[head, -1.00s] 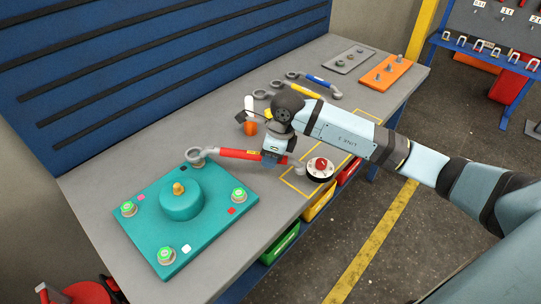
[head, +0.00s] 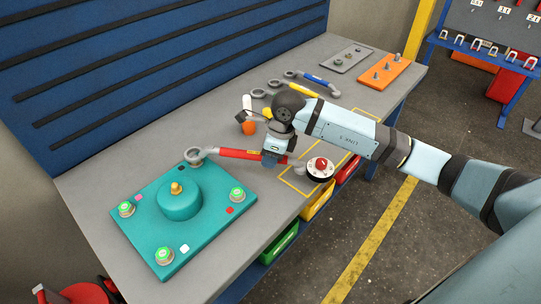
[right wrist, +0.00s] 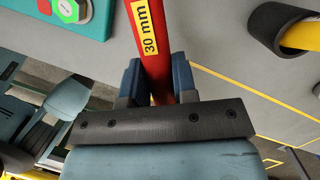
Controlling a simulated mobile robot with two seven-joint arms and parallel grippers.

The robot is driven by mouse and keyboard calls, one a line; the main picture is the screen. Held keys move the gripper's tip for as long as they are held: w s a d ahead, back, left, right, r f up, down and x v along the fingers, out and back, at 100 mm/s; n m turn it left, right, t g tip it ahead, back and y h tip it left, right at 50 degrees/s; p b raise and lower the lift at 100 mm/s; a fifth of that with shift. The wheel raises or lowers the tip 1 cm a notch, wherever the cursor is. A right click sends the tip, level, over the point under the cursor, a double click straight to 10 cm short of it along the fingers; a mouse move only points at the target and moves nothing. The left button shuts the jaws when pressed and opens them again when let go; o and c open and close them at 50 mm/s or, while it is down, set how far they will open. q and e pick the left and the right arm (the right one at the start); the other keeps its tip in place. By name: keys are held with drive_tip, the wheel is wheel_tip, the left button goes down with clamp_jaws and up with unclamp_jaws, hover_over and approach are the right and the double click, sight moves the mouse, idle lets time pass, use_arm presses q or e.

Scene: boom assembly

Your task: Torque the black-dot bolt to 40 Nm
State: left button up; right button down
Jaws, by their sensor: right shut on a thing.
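A red wrench (head: 238,154), labelled 30 mm in the right wrist view (right wrist: 149,30), lies across the view. My right gripper (head: 272,160) is shut on its handle. The wrench's grey ring end (head: 195,156) is at the far corner of the teal plate (head: 140,222). It covers that corner, so I cannot tell whether it sits around a bolt there. A small dark mark (head: 181,167) shows beside it, perhaps the black dot. The other corners carry bolts with green tops (head: 126,209), beside pink, red and white marks. My left gripper is out of view.
A round dial with a red knob (head: 320,166) stands close to the wrench's handle end; its setting is unreadable. Bins hang along the table's front edge.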

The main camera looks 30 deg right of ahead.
drive_tip(key=shift+f, duration=0.2)
drive_tip(key=shift+f+b, duration=0.35)
drive_tip(key=shift+b, duration=0.05)
drive_tip(key=shift+f+b, duration=0.4)
drive_tip(key=shift+f, duration=0.1)
drive_tip(key=shift+s+a, duration=0.1)
idle(0.8)
drive_tip(key=shift+s+a+m+p, duration=0.4)
drive_tip(key=shift+s+a+m, duration=0.4)
drive_tip(key=shift+s+a, duration=0.2)
drive_tip(key=shift+s+a+m+t+h, duration=0.3)
drive_tip(key=shift+s+a+m, duration=0.65)
drive_tip(key=shift+a, duration=0.2)
